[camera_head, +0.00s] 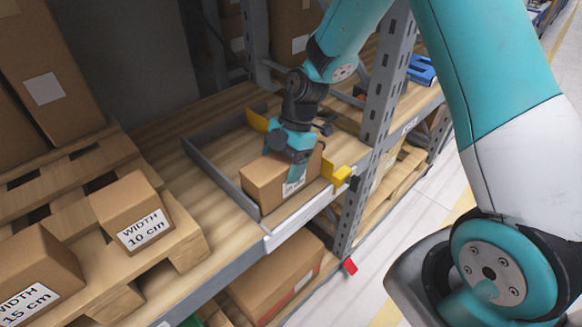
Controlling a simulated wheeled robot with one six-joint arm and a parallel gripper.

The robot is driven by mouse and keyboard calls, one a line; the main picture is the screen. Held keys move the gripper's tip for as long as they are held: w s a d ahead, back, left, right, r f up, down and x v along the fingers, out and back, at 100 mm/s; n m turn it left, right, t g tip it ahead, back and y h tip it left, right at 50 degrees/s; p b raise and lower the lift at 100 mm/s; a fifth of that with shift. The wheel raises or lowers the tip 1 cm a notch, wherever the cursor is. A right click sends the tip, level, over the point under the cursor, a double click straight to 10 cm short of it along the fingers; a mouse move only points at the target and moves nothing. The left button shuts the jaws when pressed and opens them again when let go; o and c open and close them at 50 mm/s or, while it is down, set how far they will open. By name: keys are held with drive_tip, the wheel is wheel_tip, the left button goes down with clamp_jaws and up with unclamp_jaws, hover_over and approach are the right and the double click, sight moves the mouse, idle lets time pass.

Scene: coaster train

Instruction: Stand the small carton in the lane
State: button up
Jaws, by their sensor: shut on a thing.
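A brown carton (264,190) is in my gripper (291,167), which is shut on it from above. A white label shows on its front, partly covered by the gripper and too small to read. The carton is at the lane on the wooden shelf, between a grey rail (215,172) on the left and a pale front rail (298,222). It looks upright; I cannot tell whether its base touches the shelf. Yellow pieces stand at the lane's back (257,121) and right (341,174). The carton's far side is hidden by my gripper.
On a wooden pallet (190,245) at left stand a carton marked "WIDTH 10 cm" (127,205) and one marked "WIDTH 15 cm" (45,262). A grey rack post (385,80) rises close to the lane's right. Larger cartons (60,60) stand behind. Bare shelf lies left of the lane.

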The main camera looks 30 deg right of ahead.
drive_tip(key=shift+w+a+f, duration=0.15)
drive_tip(key=shift+w+a, duration=0.2)
drive_tip(key=shift+w, duration=0.7)
drive_tip(key=shift+w+a+f, duration=0.15)
drive_tip(key=shift+w+a, duration=0.15)
drive_tip(key=shift+w, duration=0.75)
drive_tip(key=shift+w+a+f, duration=0.15)
drive_tip(key=shift+w+a, duration=0.2)
drive_tip(key=shift+w, duration=0.7)
drive_tip(key=o, duration=1.3)
drive_tip(key=shift+b, duration=0.3)
drive_tip(key=b+v, duration=0.1)
drive_tip(key=v, duration=1.6)
drive_tip(key=s+a+r+m, duration=0.3)
drive_tip(key=s+a+m, duration=0.1)
drive_tip(key=s, duration=0.3)
drive_tip(key=s+a+r+m, duration=0.2)
drive_tip(key=s+a+m, duration=0.15)
drive_tip(key=s, duration=0.45)
drive_tip(key=s+m, duration=0.2)
drive_tip(key=s, duration=0.3)
drive_tip(key=s+a+f+m+t, duration=0.1)
drive_tip(key=s+m, duration=0.1)
drive_tip(key=s, duration=0.2)
drive_tip(key=s+a+f+m, duration=0.1)
drive_tip(key=s+m, duration=0.2)
drive_tip(key=s, duration=0.2)
drive_tip(key=shift+s, duration=0.3)
